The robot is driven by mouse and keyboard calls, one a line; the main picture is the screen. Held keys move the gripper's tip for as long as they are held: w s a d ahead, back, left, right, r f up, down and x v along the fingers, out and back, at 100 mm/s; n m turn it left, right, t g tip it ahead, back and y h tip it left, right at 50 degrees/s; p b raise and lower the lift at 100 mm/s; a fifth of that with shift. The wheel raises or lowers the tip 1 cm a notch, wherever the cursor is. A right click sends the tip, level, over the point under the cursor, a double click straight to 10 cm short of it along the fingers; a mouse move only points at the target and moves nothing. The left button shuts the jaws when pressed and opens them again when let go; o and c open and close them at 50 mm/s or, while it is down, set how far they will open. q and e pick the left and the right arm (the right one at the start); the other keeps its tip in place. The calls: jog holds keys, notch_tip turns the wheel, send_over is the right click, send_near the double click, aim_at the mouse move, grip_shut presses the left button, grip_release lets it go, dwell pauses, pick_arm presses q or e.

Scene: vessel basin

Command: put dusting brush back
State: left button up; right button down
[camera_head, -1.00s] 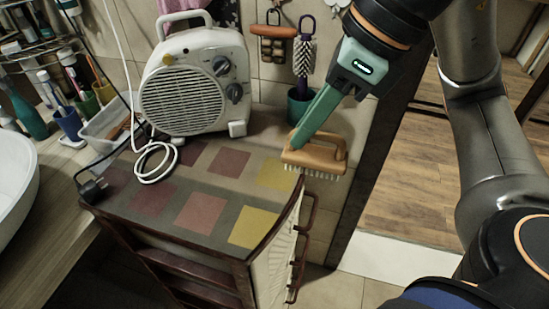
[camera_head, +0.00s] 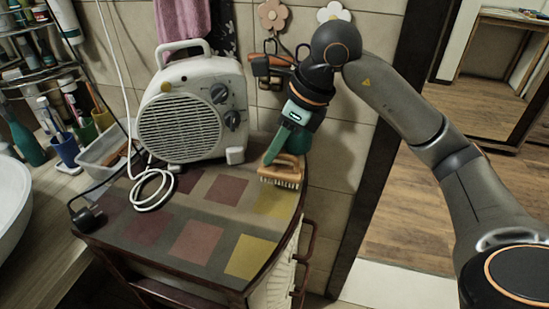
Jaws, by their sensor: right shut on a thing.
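My right gripper (camera_head: 275,155), with green fingers, is shut on the brush handle from above and behind. The arm comes in from the right. My left gripper is not in view.
A white fan heater (camera_head: 185,110) stands on the cabinet with its coiled white cord (camera_head: 153,192). Another brown-framed item (camera_head: 268,66) hangs on the tiled wall under flower hooks (camera_head: 272,14). A clear tray (camera_head: 104,148) is left of the heater. The cabinet's front is clear.

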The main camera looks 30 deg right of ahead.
aim_at(281, 168)
jog(key=shift+f, duration=1.15)
jog(key=shift+f, duration=0.1)
jog(key=shift+f, duration=0.15)
jog(key=c, duration=0.9)
grip_release()
